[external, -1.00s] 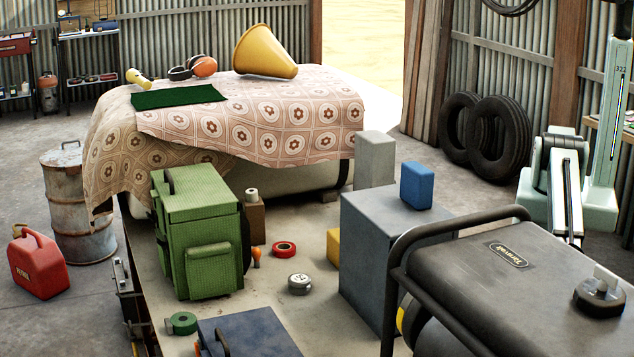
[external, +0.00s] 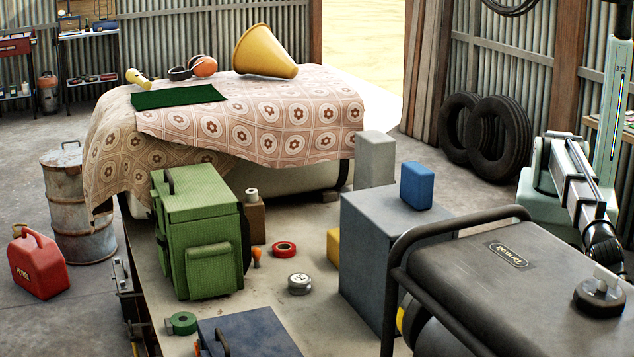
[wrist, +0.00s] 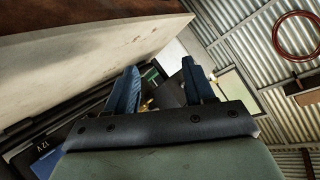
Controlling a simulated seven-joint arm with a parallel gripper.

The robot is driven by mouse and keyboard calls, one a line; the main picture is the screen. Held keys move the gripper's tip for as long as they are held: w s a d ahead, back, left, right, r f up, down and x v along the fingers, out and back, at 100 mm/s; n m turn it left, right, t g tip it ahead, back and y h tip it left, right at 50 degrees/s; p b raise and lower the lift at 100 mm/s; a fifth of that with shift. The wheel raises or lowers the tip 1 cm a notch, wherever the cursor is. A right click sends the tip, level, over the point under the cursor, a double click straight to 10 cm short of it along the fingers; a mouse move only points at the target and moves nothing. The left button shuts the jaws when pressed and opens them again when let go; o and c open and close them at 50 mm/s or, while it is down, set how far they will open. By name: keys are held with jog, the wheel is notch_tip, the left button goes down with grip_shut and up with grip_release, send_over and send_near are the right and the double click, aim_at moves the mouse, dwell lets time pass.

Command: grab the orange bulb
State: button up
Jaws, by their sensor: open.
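I cannot make out the bulb in the wrist view. My gripper (wrist: 160,88) shows in the wrist view with its two blue fingers apart and nothing seen between them. In the external view my arm is at the far right, well away from the bulb, its lower end partly hidden behind the dark generator.
The dark generator (external: 470,262) and grey block (external: 385,250) with a blue box (external: 417,186) on top stand between my arm and the bulb.

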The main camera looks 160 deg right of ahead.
jog(key=w+d+r+m+t+h, duration=0.1)
jog(key=w+d+r+t, duration=0.3)
jog(key=r, duration=0.8)
jog(key=w+d+r+m+t, duration=0.15)
jog(key=d+r, duration=0.45)
jog(key=r, duration=0.6)
jog(key=w+d+r+t+h, duration=0.15)
jog(key=w+d+r, duration=0.3)
jog(key=r, duration=0.75)
jog(key=d+r, duration=0.2)
jog(key=d, duration=0.5)
jog(key=s+d+f+m+g+h, duration=0.1)
jog(key=d+f+h, duration=0.15)
jog(key=d, duration=0.85)
jog(key=s+d+f+m+g+h, duration=0.15)
jog(key=d+f, duration=0.25)
jog(key=d, duration=0.6)
jog(key=m+g+h, duration=0.5)
jog(key=m+g, duration=0.2)
jog(key=g, duration=0.6)
send_over(256, 257)
jog(key=s+a, duration=0.4)
jog(key=a, duration=0.1)
notch_tip(256, 257, down, 27)
jog(key=x, duration=0.7)
jog(key=shift+w+a+f, duration=0.15)
jog(key=shift+w+f, duration=0.1)
jog(key=shift+x, duration=2.55)
jog(key=shift+r, duration=0.1)
